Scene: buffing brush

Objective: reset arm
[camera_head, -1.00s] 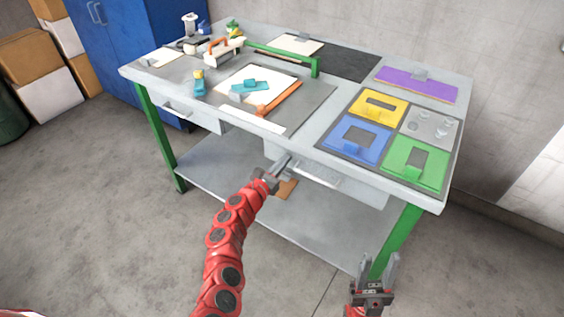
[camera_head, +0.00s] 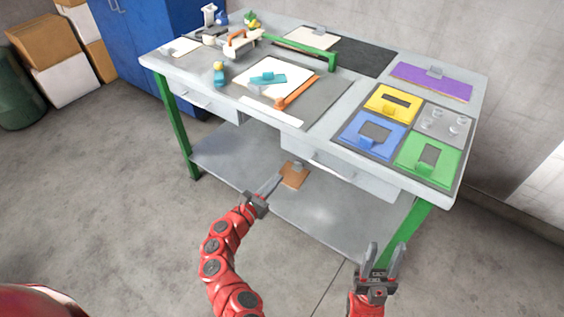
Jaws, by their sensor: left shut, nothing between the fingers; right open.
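My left gripper (camera_head: 268,190) is shut and empty. It is in front of the workbench, below the tabletop level in the picture, with its arm coming up from the bottom. My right gripper (camera_head: 386,262) is open and empty at the lower right, fingers pointing up, in front of the bench's right green leg. Neither gripper appears to touch anything. The workbench (camera_head: 330,125) has a grey top, green legs and a lower shelf (camera_head: 240,168).
A brown block with a grey knob (camera_head: 292,176) lies on the lower shelf. Yellow, blue and green plates (camera_head: 428,160) lie on the top's right, a purple board (camera_head: 430,82) behind. A blue cabinet (camera_head: 150,50) and boxes (camera_head: 50,45) stand left. The floor in front is clear.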

